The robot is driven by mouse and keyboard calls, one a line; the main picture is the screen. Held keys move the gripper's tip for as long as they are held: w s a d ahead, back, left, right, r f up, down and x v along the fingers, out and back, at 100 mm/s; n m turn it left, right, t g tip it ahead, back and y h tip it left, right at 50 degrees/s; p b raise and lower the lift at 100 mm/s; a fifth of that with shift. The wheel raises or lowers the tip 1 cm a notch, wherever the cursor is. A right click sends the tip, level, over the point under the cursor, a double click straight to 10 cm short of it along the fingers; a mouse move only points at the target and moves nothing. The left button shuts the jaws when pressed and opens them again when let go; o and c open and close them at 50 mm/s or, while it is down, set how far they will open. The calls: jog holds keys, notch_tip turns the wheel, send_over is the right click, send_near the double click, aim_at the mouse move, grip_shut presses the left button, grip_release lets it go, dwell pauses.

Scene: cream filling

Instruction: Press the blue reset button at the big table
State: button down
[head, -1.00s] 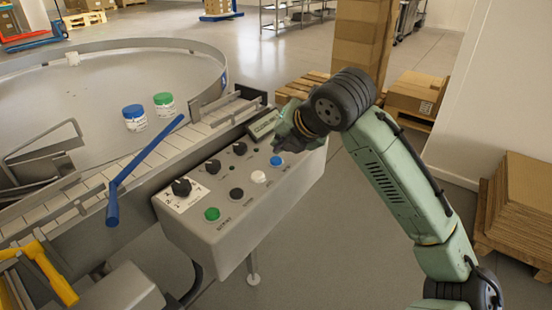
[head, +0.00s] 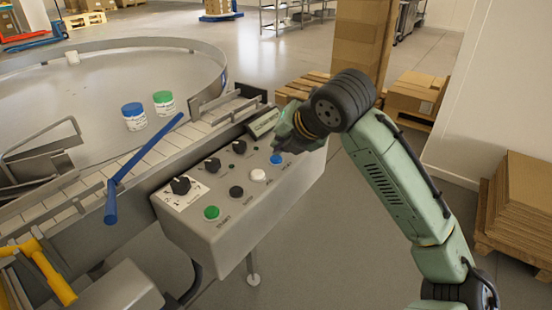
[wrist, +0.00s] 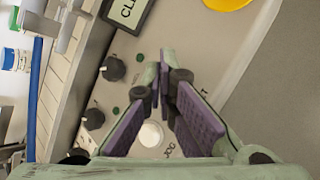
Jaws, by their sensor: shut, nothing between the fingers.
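The blue button (head: 276,159) is on the sloped grey control panel (head: 240,215) at the side of the big round table (head: 60,105). My gripper (head: 279,150) is just above it in the head view, with the fingertips pointing down at the panel. I cannot tell whether they touch the button. In the wrist view the fingers (wrist: 163,80) are shut and empty, and the blue button does not show; the fingers may hide it. The white button (head: 258,175) is beside the blue one and shows between the fingers in the wrist view (wrist: 150,133).
The panel also has a green button (head: 211,213), a black button (head: 236,192), several black knobs (head: 180,185) and a small display (head: 263,123). A yellow round part (wrist: 228,3) shows in the wrist view. A blue lever (head: 145,160) is left of the panel.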

aim_at(280, 157)
jog(key=shift+f+b, duration=0.4)
jog(key=shift+f, duration=0.2)
dwell(0.6)
jog(key=shift+r, duration=0.2)
jog(key=shift+r+p, duration=0.75)
jog(key=shift+r, duration=0.05)
jog(key=shift+r+p, duration=1.9)
jog(key=shift+r, duration=0.65)
jog(key=shift+f, duration=0.1)
